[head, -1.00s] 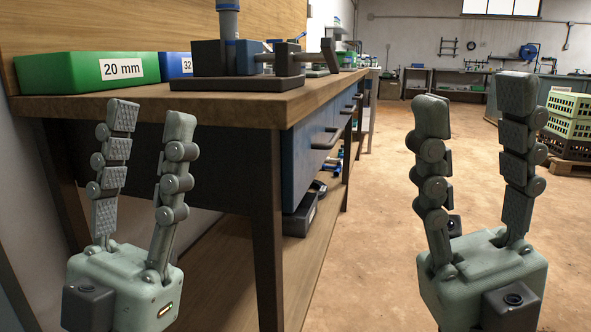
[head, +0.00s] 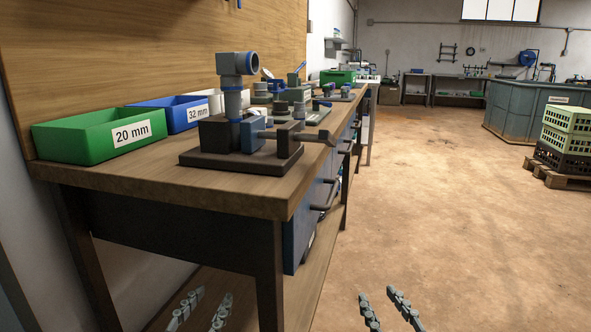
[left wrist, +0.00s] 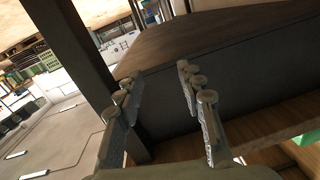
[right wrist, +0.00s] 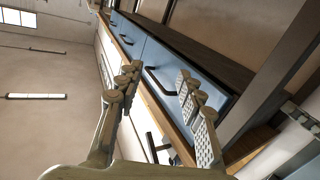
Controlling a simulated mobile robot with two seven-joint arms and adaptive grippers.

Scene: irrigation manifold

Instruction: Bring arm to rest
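My left gripper (head: 205,308) is low at the bottom of the head view, in front of the workbench and below its top. Its fingers are apart with nothing between them, as the left wrist view (left wrist: 160,95) also shows. My right gripper (head: 388,306) is at the bottom edge, over the floor to the right of the bench. Its fingers are also apart and empty in the right wrist view (right wrist: 155,95). Only the fingers of both grippers show in the head view; the palms are out of frame.
The workbench (head: 200,186) fills the left, with a clamp fixture holding a grey pipe elbow (head: 238,64), a green 20 mm bin (head: 75,142) and a blue 32 mm bin (head: 165,117). Crates (head: 565,135) stand on a pallet at right. The floor between is clear.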

